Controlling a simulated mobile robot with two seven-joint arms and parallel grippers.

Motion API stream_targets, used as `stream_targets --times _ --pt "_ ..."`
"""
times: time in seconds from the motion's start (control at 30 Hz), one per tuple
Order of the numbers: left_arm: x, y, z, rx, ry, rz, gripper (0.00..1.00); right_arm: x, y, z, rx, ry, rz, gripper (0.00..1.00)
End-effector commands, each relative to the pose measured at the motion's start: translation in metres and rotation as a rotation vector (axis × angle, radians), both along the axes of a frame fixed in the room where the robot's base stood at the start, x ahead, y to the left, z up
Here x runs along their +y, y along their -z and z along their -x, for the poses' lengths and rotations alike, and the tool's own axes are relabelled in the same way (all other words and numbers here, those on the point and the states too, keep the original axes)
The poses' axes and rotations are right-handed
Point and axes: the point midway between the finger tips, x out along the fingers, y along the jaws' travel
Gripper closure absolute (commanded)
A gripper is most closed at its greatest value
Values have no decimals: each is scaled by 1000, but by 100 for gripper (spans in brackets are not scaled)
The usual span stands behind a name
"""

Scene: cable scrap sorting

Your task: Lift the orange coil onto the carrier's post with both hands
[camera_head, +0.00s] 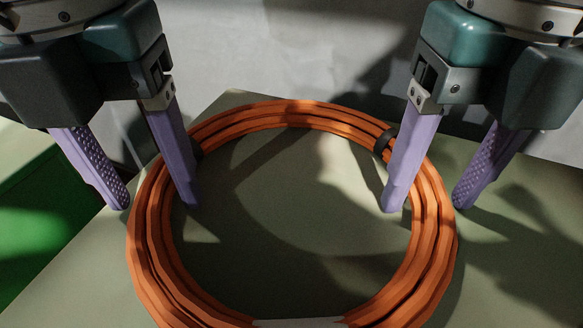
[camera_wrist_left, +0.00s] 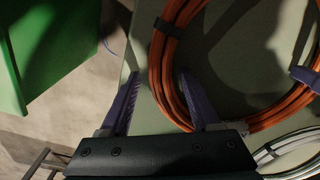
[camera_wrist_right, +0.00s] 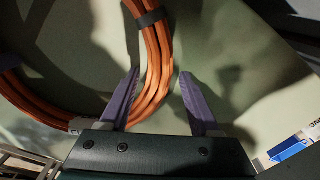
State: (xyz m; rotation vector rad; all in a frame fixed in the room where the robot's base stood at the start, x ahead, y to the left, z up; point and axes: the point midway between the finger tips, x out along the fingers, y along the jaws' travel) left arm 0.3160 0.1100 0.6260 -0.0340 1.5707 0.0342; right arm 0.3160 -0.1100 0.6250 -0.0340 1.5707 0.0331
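The orange coil (camera_head: 147,240) lies flat on the grey-green table top, with dark ties around it. It also shows in the left wrist view (camera_wrist_left: 158,65) and the right wrist view (camera_wrist_right: 156,55). My left gripper (camera_head: 155,203) is open, one finger outside the coil's left side and one inside the ring. My right gripper (camera_head: 428,205) is open and straddles the coil's right side the same way. Neither gripper's fingers are closed on the cable. Whether the fingertips touch the table is hard to tell. The carrier's post is not in view.
A green container (camera_head: 45,215) stands beside the table's left edge. A white cable coil (camera_wrist_left: 292,150) shows in the left wrist view. A blue and white item (camera_wrist_right: 292,147) shows in the right wrist view. A grey wall (camera_head: 300,50) rises behind the table.

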Motion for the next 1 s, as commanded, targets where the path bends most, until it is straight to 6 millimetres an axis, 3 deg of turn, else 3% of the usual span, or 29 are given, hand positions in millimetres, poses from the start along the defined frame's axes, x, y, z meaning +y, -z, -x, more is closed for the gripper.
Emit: stream_targets --times 0.07,0.53,1.0 --pt "0 0 0 0 0 0 47 0 0 0 0 0 0 47" --pt "0 0 0 0 0 0 100 0 0 0 0 0 0 100" --pt "0 -1 0 0 0 0 100 0 -1 0 0 0 0 100"
